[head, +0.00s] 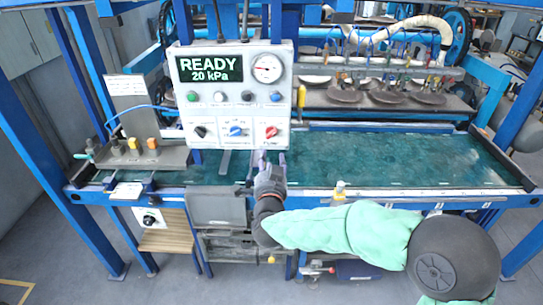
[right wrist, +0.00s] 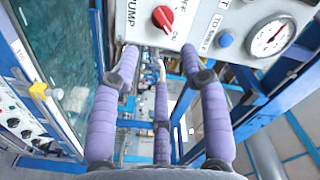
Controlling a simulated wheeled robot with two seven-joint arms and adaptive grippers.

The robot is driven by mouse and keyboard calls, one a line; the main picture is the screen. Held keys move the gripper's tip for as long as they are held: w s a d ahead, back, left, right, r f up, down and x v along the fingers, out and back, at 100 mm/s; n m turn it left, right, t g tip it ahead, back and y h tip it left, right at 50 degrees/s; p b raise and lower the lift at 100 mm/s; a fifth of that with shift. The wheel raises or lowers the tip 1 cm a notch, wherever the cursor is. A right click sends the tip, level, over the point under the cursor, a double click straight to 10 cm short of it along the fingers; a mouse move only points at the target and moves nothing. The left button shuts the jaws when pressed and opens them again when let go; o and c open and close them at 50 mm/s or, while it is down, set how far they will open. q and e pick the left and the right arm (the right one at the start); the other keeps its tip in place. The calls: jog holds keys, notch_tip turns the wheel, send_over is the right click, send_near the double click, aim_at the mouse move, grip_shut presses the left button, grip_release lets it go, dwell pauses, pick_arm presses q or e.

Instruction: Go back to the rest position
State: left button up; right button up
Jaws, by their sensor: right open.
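My right gripper (head: 270,165) is just below the control panel (head: 230,60) in the head view, its arm coming in from the lower right. In the right wrist view its purple padded fingers (right wrist: 160,58) are spread apart with nothing between them. The red pump knob (right wrist: 163,18) is just beyond the fingertips and apart from them; it also shows on the panel in the head view (head: 271,132). The panel display (head: 210,69) reads READY, 20 kPa. My left gripper is in neither view.
The plate dryer's green-blue bed (head: 400,160) stretches right behind the arm. A blue frame post (head: 30,140) stands at the left. A pressure gauge (head: 267,68) sits on the panel. Several dark discs (head: 385,95) stand at the back right. Grey floor (head: 60,250) is clear at the lower left.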

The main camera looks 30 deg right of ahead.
dwell(0.5)
jog(key=s+a+f+n+g+y, duration=0.1)
jog(key=a+f+n+g+y, duration=0.4)
jog(key=f, duration=1)
jog(key=s+a+f+n+g+y, duration=0.1)
jog(key=a+f+n+y, duration=0.45)
jog(key=f, duration=0.95)
jog(key=s+a+f+n+g+y, duration=0.1)
jog(key=s+a+f+g, duration=0.3)
jog(key=s+f, duration=0.5)
jog(key=s+a+f+n+g+y, duration=0.1)
jog(key=s+a+f+g, duration=0.4)
jog(key=s, duration=0.8)
jog(key=a+f, duration=0.3)
jog(key=f, duration=0.1)
jog(key=shift+s+a+f+y, duration=0.15)
jog(key=shift+a+f+y, duration=0.1)
jog(key=shift+f+y, duration=0.1)
